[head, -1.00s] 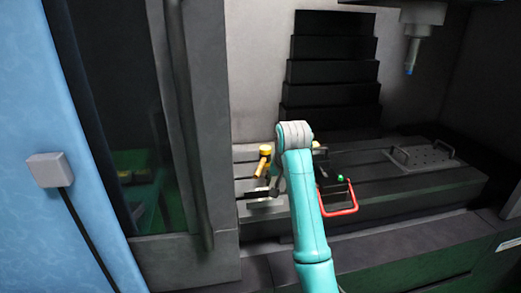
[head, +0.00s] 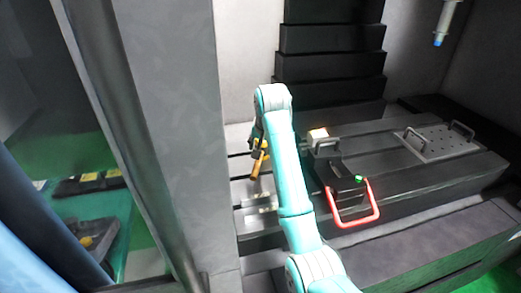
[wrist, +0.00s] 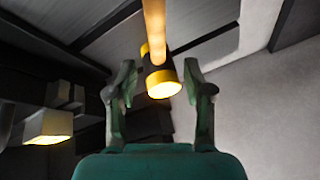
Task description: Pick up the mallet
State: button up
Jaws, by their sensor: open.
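The mallet has a yellow-banded head (wrist: 162,80) and a light wooden handle (wrist: 154,25). In the head view its handle (head: 257,168) leans on or above the slotted machine table, just left of my arm; its head is partly hidden there. In the wrist view my gripper (wrist: 162,88) is open, with the mallet head showing between its two fingertips and a gap on each side. I cannot tell how far the head lies beyond the fingertips. In the head view my gripper is mostly hidden behind my arm.
A black block with a red handle (head: 357,217) and green button stands right of my arm. A perforated plate (head: 438,142) with two handles lies farther right. A grey door post (head: 180,130) stands left.

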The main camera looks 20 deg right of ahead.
aim_at(264, 156)
jog(key=shift+x, duration=3.55)
jog(key=shift+d, duration=0.1)
grip_shut()
